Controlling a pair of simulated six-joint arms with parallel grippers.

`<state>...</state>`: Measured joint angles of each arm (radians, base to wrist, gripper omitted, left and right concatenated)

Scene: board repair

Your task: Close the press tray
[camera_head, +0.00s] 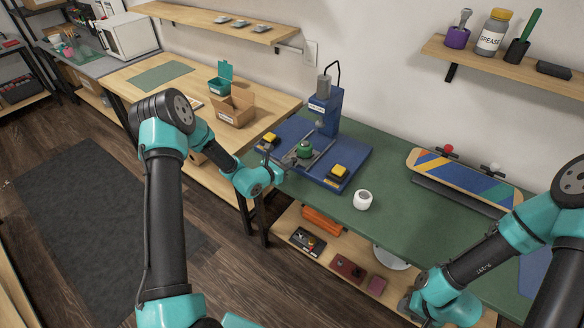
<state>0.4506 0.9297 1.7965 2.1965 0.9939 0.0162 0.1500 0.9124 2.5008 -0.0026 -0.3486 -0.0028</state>
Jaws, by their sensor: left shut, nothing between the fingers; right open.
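The press stands on the green bench with a blue base plate (345,160), a blue column (325,108) and a grey ram head. A green round piece (304,148) sits in the press tray, between light rails below and in front of the column. My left gripper (287,161) is at the front-left edge of the tray, close to the green piece; it looks shut and empty. Whether it touches the tray cannot be told. My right arm's wrist is at the lower right edge, and its fingers are not visible.
A white roll (362,200) stands on the green bench (400,225) in front of the press. A striped skateboard deck (465,180) lies to the right. A cardboard box (233,110) stands at the left.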

